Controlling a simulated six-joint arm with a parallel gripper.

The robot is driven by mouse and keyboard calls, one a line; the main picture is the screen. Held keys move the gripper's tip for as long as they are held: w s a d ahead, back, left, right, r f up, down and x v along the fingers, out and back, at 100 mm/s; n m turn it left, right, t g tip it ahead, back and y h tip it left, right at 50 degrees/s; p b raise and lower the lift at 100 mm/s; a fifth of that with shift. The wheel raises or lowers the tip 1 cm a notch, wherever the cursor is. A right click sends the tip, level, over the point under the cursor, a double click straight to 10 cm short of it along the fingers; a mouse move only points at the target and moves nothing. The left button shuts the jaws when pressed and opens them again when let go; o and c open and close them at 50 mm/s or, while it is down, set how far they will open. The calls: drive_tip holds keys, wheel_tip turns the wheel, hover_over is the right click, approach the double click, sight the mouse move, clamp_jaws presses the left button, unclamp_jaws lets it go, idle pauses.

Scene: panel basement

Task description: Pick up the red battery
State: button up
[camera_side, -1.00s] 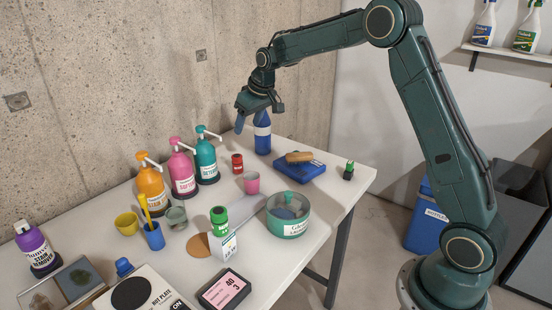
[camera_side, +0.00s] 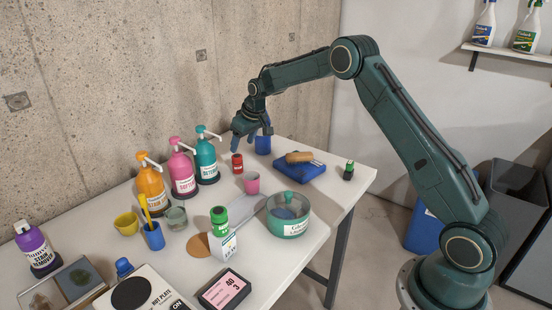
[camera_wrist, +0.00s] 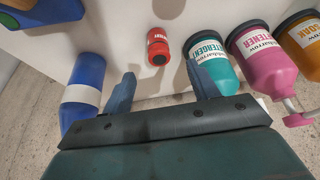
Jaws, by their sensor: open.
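The red battery (camera_side: 237,163) stands upright on the white table, between the teal pump bottle and the pink cup. In the wrist view the red battery (camera_wrist: 158,46) shows its dark end, ahead of my fingers and between their lines. My gripper (camera_side: 246,142) is open and empty, just above the battery in the side view. In the wrist view my gripper (camera_wrist: 160,88) has its two blue fingers wide apart, with bare table between them.
A teal pump bottle (camera_side: 206,163) stands close left of the battery, with pink (camera_side: 182,175) and orange bottles beyond. A blue bottle (camera_side: 263,143) stands behind right, close to my finger in the wrist view. A pink cup (camera_side: 252,183) is in front.

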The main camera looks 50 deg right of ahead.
sight(239, 157)
drive_tip(key=shift+x, duration=2.65)
drive_tip(key=shift+f, duration=0.1)
drive_tip(key=shift+x, duration=2.5)
drive_tip(key=shift+d, duration=0.15)
drive_tip(key=c, duration=1.1)
